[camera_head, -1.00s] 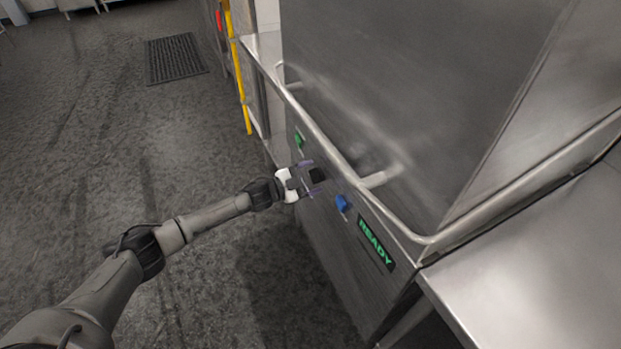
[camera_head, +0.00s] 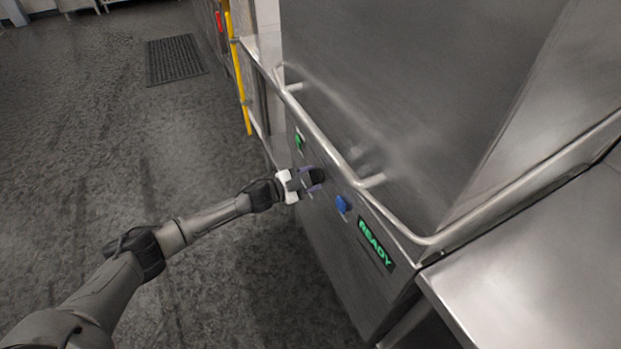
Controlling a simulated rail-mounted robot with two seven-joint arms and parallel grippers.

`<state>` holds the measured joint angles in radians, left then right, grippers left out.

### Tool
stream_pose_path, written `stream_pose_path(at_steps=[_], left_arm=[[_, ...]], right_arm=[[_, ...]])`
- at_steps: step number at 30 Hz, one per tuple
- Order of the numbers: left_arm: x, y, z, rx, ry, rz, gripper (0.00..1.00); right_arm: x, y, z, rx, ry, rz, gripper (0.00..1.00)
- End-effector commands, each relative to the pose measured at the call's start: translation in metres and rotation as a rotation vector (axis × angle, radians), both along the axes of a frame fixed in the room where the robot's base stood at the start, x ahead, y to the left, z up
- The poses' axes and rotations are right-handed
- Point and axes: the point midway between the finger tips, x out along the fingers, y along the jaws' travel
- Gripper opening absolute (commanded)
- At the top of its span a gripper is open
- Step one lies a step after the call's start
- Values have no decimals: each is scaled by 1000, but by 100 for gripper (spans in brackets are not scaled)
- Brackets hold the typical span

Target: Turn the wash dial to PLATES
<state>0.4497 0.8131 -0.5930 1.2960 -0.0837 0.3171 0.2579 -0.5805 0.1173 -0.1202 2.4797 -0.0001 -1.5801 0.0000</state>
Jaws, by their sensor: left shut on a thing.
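The wash dial (camera_head: 318,174) is a small black knob on the steel front panel of the dishwasher (camera_head: 336,254). My left gripper (camera_head: 314,179) reaches in from the left and is shut on the dial; its fingers hide part of it. Any PLATES marking is too small or hidden to read, so I cannot tell where the dial points. My right gripper is not in view.
A green button (camera_head: 299,141) sits left of the dial and a blue knob (camera_head: 342,205) to its right. A display (camera_head: 375,244) reads READY. A steel handle bar (camera_head: 330,150) runs above the panel. A steel counter (camera_head: 530,270) stands at right. The floor at left is open.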

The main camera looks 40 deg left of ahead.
Motion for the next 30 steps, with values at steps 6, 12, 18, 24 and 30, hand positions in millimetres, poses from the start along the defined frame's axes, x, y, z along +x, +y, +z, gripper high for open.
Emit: stream_pose_path(at_steps=[6,12,18,24,30], left_arm=[[0,-1,1,107,-52,-1,27],[0,0,1,267,-126,0,27],[0,0,0,428,-204,1,27],[0,0,-1,565,-268,0,27],[0,0,-1,669,-318,-1,27]], right_arm=[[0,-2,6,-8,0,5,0],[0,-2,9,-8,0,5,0],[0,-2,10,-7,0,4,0],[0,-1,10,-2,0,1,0],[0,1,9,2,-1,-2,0]])
